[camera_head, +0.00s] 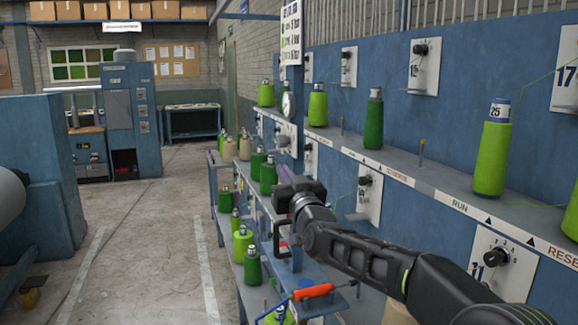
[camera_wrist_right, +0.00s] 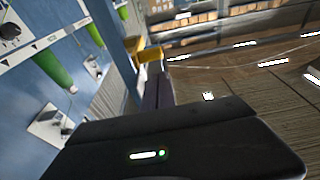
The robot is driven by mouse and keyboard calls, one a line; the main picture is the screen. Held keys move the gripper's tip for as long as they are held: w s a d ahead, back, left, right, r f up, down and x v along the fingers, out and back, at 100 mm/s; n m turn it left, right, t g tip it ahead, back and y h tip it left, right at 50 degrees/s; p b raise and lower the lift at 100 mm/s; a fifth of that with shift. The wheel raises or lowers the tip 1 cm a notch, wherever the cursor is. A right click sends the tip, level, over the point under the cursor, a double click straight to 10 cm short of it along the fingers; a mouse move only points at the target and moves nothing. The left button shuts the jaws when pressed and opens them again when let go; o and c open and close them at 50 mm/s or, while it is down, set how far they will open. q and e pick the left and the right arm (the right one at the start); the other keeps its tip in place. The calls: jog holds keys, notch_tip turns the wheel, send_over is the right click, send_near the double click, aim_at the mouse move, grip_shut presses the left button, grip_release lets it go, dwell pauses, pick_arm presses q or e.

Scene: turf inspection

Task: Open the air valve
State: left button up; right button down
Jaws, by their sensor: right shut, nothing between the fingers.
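My right gripper (camera_head: 284,173) reaches in from the lower right and is shut, with nothing held. Its dark purple fingers (camera_wrist_right: 159,92) show beyond the wrist body in the right wrist view. A yellow part (camera_wrist_right: 150,57) shows just past the fingertips there; I cannot tell whether they touch or whether it belongs to the valve. In the head view a round gauge (camera_head: 288,105) is mounted on the blue frame above a white plate (camera_head: 285,129). A grey fitting (camera_head: 283,141) on that plate is close above my fingertips. No clear valve lever shows in the head view. My left gripper is out of view.
Green yarn cones, such as a tall one (camera_head: 491,150), stand along the grey shelf (camera_head: 350,150) and on the lower racks. A red-handled tool (camera_head: 313,292) lies on the low blue shelf below my arm.

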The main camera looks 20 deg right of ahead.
jog(key=shift+s+f, duration=0.2)
jog(key=shift+f, duration=0.9)
